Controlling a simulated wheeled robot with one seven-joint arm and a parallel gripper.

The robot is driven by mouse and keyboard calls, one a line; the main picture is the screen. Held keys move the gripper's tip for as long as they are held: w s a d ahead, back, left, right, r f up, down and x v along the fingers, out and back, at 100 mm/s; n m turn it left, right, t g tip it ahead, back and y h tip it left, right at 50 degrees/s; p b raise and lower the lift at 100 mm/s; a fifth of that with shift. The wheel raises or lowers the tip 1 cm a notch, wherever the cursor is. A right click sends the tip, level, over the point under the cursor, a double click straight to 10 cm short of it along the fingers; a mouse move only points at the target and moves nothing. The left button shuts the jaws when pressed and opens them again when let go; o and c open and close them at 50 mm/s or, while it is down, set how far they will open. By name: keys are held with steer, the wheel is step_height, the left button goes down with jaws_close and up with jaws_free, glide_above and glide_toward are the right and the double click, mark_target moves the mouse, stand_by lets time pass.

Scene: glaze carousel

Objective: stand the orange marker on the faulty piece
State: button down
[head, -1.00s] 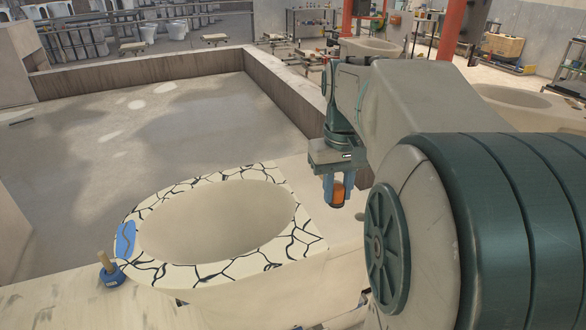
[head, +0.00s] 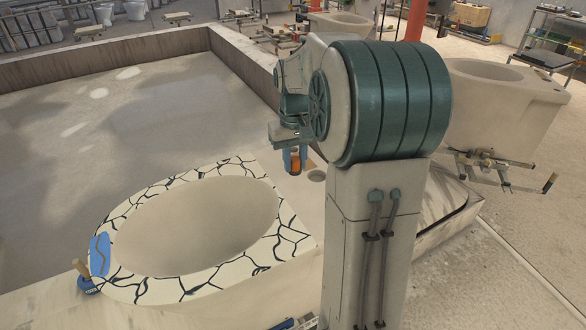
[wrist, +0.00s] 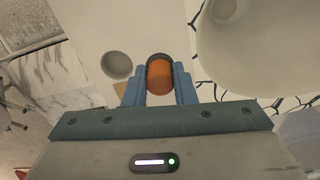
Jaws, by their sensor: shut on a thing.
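My gripper (head: 296,160) is shut on the orange marker (head: 295,162), a short orange cylinder with a dark end. In the wrist view the marker (wrist: 159,76) sits between the two blue fingers. It is held in the air above the pale ledge, to the right of the nearest basin. That basin (head: 270,240) has a cream rim covered with dark crack lines and a blue patch (head: 100,255) on its left end. In the wrist view the cracked rim (wrist: 200,60) lies to the right of the marker.
A blue pot with a wooden handle (head: 85,283) stands by the basin's left end. A round hole (head: 317,176) is in the ledge near my gripper. Another pale basin (head: 500,105) stands at the right. A large walled grey pool (head: 150,110) lies behind.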

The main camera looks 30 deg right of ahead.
mark_target(294, 172)
steer(key=shift+w+d+f, duration=0.1)
steer(key=shift+w+f, duration=0.25)
steer(key=shift+w, duration=0.15)
step_height(294, 172, down, 4)
steer(key=shift+f+p, duration=0.1)
steer(key=shift+p, duration=0.2)
steer(key=c, duration=1.1)
jaws_free()
steer(key=shift+r, duration=0.2)
